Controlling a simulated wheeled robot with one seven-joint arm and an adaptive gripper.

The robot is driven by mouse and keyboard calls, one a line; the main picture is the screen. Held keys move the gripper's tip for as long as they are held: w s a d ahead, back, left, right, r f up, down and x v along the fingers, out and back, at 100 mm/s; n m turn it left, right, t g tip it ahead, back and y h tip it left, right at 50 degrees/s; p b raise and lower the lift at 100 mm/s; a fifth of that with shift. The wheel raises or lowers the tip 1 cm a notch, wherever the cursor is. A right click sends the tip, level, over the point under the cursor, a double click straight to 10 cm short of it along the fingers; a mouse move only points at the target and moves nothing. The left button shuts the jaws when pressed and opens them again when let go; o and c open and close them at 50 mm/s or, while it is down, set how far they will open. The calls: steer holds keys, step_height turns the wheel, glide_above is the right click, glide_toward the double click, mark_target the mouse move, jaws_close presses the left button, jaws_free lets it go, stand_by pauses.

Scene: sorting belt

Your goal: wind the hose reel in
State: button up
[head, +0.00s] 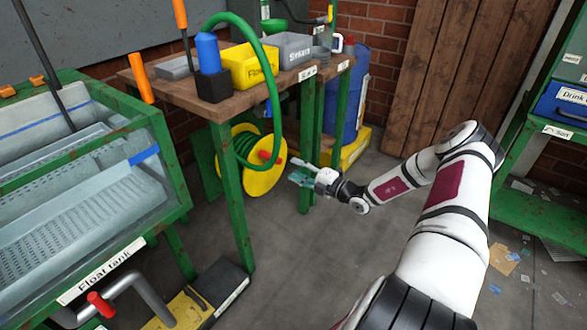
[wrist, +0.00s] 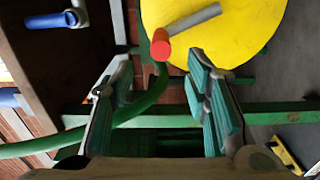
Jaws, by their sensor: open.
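The hose reel (head: 264,180) has yellow discs and stands under the workbench. Green hose (head: 276,100) is wound on it and arches up over the bench top. In the wrist view, the yellow disc (wrist: 215,40) carries a grey crank arm (wrist: 195,18) with a red knob (wrist: 160,46) at its end. My gripper (head: 294,170) is just right of the reel in the head view. In the wrist view its teal-padded fingers (wrist: 158,66) are apart, with the red knob beyond the gap between their tips. Nothing is held. The hose passes behind the left finger in the wrist view.
Green bench legs (head: 230,195) stand around the reel. The bench top (head: 155,92) holds a yellow bin (head: 248,66), a grey bin (head: 290,48) and a blue bottle (head: 208,52). A float tank (head: 80,180) is at left, a blue barrel (head: 345,95) behind. The middle floor is clear.

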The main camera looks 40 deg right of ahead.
mark_target(274, 159)
stand_by(0.5)
steer(key=w+a+n, duration=0.1)
steer(key=w+n, duration=0.2)
steer(key=n, duration=0.4)
steer(key=w+a+n+b, duration=0.1)
steer(key=w+n, duration=0.2)
steer(key=n, duration=0.4)
steer(key=w+a+n+b, duration=0.1)
steer(key=w+n, duration=0.3)
steer(key=n, duration=0.3)
steer(key=shift+f, duration=0.1)
steer(key=shift+a, duration=0.1)
steer(key=shift+c, duration=0.6)
jaws_close()
